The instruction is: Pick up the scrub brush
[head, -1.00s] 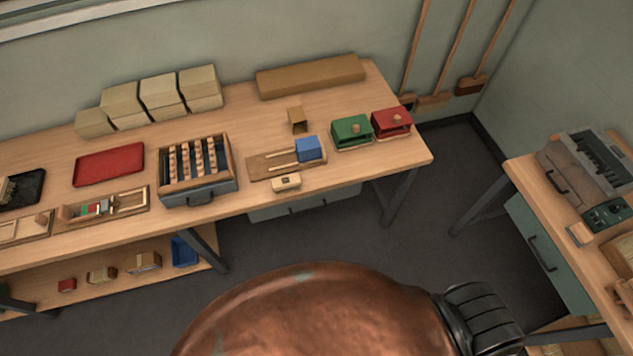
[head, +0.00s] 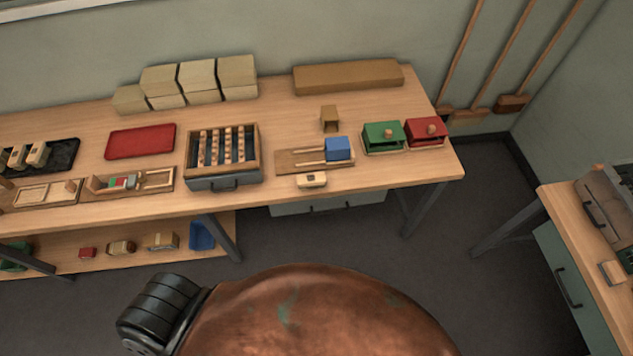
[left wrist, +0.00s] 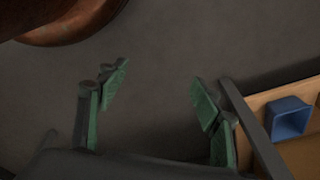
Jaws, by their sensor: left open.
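I cannot tell for certain which object is the scrub brush. A small brush-like block (head: 121,248) lies on the lower shelf in the head view, between a red block (head: 87,253) and a pale wooden block (head: 162,241). Several pale blocks stand on a black tray (head: 66,160) at the left. My left gripper (left wrist: 160,97) shows in the left wrist view, its green-padded fingers apart and nothing between them. It is over dark floor, left of the shelf edge. My right gripper is in neither view.
The long workbench (head: 260,196) has a wooden-framed rack (head: 188,165), a red tray (head: 142,141), and green (head: 383,138) and red boxes (head: 426,133). A blue bin (head: 202,235) stands on the lower shelf and in the left wrist view (left wrist: 288,117). Bench legs (head: 222,235) flank open floor.

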